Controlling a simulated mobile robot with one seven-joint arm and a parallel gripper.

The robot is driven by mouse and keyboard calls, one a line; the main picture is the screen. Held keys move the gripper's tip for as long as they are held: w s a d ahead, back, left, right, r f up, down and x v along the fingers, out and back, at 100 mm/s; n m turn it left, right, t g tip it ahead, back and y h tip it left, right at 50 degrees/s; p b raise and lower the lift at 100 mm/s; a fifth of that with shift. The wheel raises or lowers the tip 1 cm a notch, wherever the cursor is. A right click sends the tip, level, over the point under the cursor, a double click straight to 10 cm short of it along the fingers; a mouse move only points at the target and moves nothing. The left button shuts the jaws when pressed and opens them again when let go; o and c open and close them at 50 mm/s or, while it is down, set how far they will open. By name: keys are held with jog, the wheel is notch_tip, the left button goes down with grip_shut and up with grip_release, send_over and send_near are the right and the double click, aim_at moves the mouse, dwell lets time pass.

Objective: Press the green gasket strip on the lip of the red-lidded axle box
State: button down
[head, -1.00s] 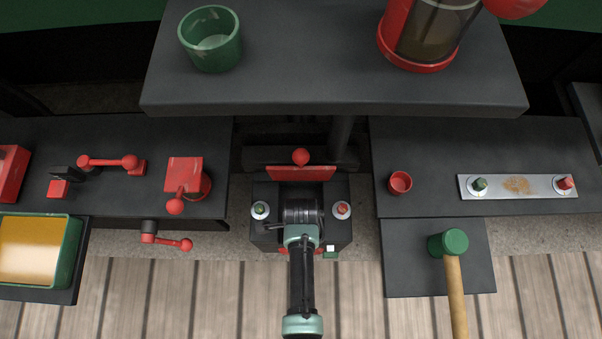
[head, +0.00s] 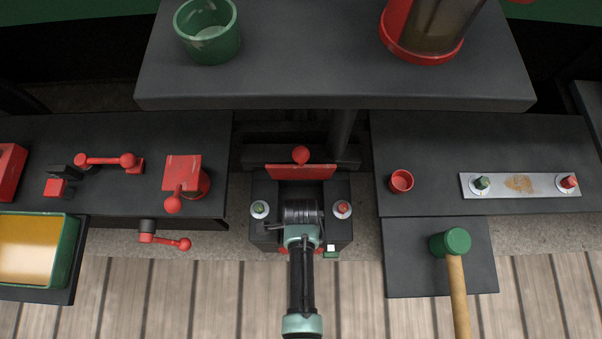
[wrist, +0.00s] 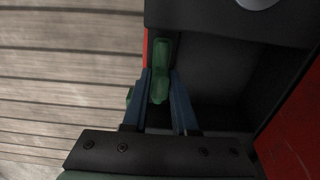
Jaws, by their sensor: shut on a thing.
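The black axle box (head: 340,230) stands in the middle of the head view, its red lid (head: 300,172) raised at the back with a red ball knob. My gripper (wrist: 161,78) has its two blue fingers closed on the green gasket strip (wrist: 160,62). The strip lies along the box's front edge in the wrist view, beside a narrow red face. I cannot tell whether it is seated on the lip. In the head view my wrist hides the fingers and most of the strip.
Round studs (head: 260,209) and (head: 342,209) flank the box opening. A green-headed mallet (head: 450,243) lies right; a red cup (head: 401,181) stands behind it. Red crank handles (head: 108,160) and a green tray (head: 35,250) are left. A dark shelf (head: 330,85) spans the back.

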jog(key=c, duration=0.6)
grip_release()
notch_tip(320, 180, up, 13)
jog(key=p, duration=0.4)
